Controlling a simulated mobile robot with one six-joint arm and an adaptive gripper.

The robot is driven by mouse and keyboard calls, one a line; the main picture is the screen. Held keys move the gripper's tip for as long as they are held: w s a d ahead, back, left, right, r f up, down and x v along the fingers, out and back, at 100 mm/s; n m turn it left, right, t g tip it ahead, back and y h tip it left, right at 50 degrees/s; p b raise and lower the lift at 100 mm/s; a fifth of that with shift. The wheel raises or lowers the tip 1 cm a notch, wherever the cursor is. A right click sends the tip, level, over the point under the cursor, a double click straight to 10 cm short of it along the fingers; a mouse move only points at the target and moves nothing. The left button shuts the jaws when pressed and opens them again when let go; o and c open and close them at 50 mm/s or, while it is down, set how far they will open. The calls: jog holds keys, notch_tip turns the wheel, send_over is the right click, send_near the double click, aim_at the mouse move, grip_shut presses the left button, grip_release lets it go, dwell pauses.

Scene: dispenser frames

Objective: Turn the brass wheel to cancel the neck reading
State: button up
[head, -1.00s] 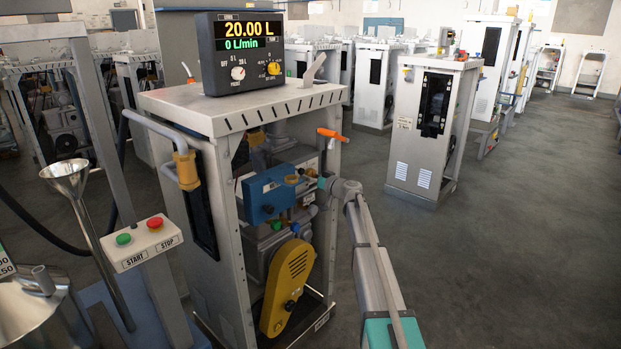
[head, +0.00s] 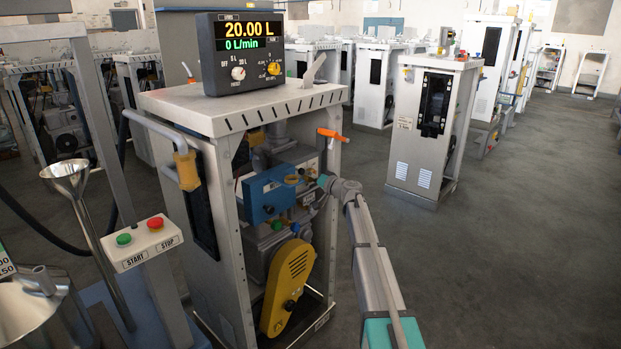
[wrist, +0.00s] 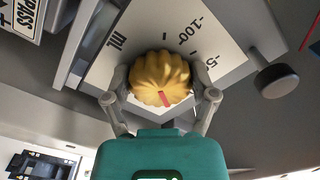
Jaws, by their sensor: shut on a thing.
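The brass wheel (wrist: 160,72) is a ribbed yellow knob with a red mark on its rim, in the middle of the wrist view. It sits in front of a white scale plate (wrist: 200,38) marked mL, with -50 and -100 readable. My gripper (wrist: 161,84) is shut on the wheel, one finger on each side. The red mark points down and slightly right in that view. In the head view my gripper (head: 321,181) reaches into the open side of the dispenser frame (head: 228,211), where the wheel is hard to make out.
The display (head: 242,44) on top reads 20.00 L and 0 L/min. A dark round knob (wrist: 276,80) stands right of the scale plate. An orange-handled lever (head: 333,135) is just above my gripper. A blue box (head: 263,198) and a yellow guard (head: 287,287) are inside the frame.

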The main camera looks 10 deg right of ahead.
jog(key=shift+r+m, duration=0.1)
jog(key=shift+m, duration=1.5)
jog(key=shift+w, duration=0.1)
jog(key=o, duration=1)
jog(key=shift+s, duration=0.2)
jog(key=v, duration=1.1)
jog(key=shift+s+d, duration=0.25)
